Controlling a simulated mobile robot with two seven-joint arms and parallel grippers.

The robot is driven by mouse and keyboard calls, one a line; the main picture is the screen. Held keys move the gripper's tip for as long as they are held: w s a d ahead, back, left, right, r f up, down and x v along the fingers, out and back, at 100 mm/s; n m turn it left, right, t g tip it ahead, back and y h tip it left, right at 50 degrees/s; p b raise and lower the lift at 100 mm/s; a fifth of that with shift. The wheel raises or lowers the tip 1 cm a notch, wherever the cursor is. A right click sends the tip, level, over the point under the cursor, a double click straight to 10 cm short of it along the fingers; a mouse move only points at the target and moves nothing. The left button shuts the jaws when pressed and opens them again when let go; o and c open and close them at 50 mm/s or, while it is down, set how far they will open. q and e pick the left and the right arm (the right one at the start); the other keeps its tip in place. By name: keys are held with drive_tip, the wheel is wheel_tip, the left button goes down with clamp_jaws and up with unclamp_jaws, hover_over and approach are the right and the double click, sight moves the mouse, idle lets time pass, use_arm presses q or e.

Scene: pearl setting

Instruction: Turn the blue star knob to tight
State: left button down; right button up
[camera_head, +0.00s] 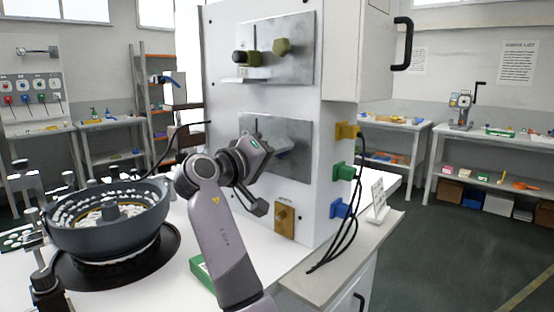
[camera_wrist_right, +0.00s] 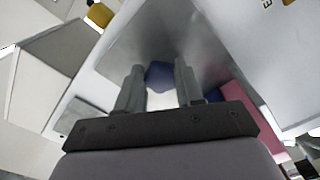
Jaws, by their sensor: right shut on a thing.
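The blue star knob (camera_wrist_right: 158,76) sits on a grey metal plate and shows between the two fingers of my right gripper (camera_wrist_right: 158,68) in the right wrist view. The fingers are shut on its sides. In the head view my right gripper (camera_head: 258,147) reaches to the lower metal plate (camera_head: 298,135) on the white cabinet's front, and the knob there is largely hidden behind it. I cannot read any tight mark or the knob's turn angle. My left gripper is not in view.
A brass plate (camera_head: 284,220) sits below. Yellow, green and blue connectors (camera_head: 339,208) with hanging black cables line the cabinet's right side. A round bowl feeder (camera_head: 108,232) stands at left.

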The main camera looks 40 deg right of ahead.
idle(0.4)
drive_tip(key=o, duration=1)
drive_tip(key=shift+o, duration=0.2)
drive_tip(key=shift+a, duration=0.15)
drive_tip(key=a, duration=0.7)
drive_tip(key=shift+s+b, duration=0.3)
drive_tip(key=shift+b, duration=0.05)
